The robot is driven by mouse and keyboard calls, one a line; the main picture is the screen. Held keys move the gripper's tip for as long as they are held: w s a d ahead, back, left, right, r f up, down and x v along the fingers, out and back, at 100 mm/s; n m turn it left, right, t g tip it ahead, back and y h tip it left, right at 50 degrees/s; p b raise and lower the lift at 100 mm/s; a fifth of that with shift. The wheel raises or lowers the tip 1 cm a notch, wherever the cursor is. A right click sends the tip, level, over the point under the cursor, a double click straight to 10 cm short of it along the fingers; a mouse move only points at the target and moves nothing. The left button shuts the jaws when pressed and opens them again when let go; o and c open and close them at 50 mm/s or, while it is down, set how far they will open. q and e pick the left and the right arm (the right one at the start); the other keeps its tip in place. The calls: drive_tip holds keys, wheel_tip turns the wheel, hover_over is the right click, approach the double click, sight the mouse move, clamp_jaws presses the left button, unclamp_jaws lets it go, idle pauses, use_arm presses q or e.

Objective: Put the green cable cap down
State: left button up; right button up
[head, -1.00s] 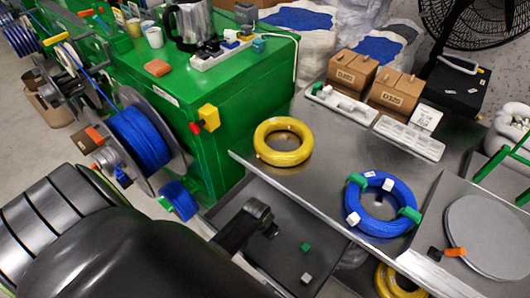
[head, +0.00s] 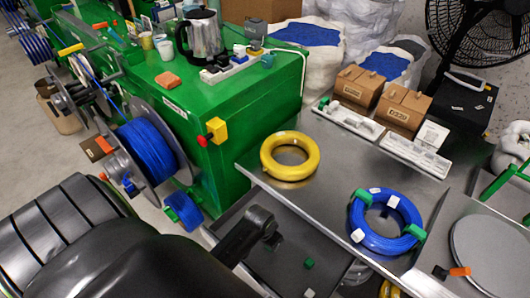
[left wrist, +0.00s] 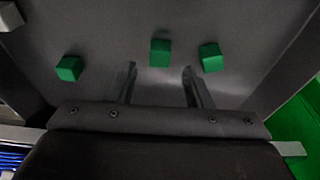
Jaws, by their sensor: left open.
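My left gripper (head: 268,234) reaches in from the left over the lower grey shelf below the table. In the left wrist view its two fingers (left wrist: 159,70) are apart with nothing gripped between them. A green cap (left wrist: 160,52) sits just beyond the fingertips, in line with the gap. Two more green caps show on the grey surface, one on the left (left wrist: 69,68) and one on the right (left wrist: 210,57). In the head view one green cap (head: 309,263) is visible on the lower shelf; the arm may hide others. My right gripper is not in view.
A white cap (head: 309,293) lies on the lower shelf. On the metal table (head: 330,165) above it lie a yellow cable coil (head: 290,156) and a blue coil (head: 387,221) with green and white caps. A green cabinet (head: 240,150) stands at the left.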

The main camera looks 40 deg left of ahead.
use_arm(q)
drive_tip(key=v, duration=0.8)
drive_tip(key=shift+p, duration=0.45)
drive_tip(key=shift+r, duration=0.1)
